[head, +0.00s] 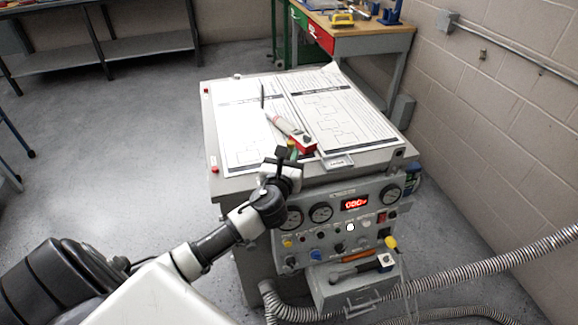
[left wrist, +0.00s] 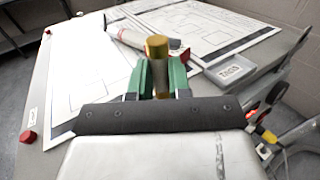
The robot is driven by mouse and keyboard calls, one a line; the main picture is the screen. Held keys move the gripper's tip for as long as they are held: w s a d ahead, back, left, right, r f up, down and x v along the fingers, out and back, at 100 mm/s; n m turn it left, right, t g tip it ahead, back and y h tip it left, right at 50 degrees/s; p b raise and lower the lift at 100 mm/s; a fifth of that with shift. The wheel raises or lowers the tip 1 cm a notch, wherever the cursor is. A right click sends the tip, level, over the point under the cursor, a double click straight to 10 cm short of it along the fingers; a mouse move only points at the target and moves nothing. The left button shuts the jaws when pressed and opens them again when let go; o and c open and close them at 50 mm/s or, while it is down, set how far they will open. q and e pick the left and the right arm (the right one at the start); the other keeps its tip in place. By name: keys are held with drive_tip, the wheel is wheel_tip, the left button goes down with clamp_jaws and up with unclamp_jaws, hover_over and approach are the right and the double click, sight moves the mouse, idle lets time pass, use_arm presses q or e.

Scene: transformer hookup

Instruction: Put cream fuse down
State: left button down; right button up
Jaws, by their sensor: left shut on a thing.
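My left gripper (head: 291,152) is over the front part of the cabinet top. In the left wrist view its green fingers (left wrist: 159,75) are shut on an upright fuse, of which a brass end cap (left wrist: 157,46) shows. My right gripper is not in view.
A red and grey hand tool (head: 294,131) lies on the printed sheets (head: 340,107) just behind the gripper. The front panel has gauges, a red display (head: 354,203) and knobs. An open drawer (head: 345,287) and ribbed hoses (head: 480,264) are below.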

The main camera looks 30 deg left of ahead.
use_arm(q)
drive_tip(key=shift+f, duration=1.45)
drive_tip(key=shift+f+b, duration=0.2)
drive_tip(key=shift+b, duration=0.15)
drive_tip(key=c, duration=1.1)
unclamp_jaws()
drive_tip(key=shift+o, duration=0.2)
drive_tip(key=shift+r, duration=0.25)
drive_tip(key=v, duration=1.2)
drive_tip(key=shift+f, duration=0.15)
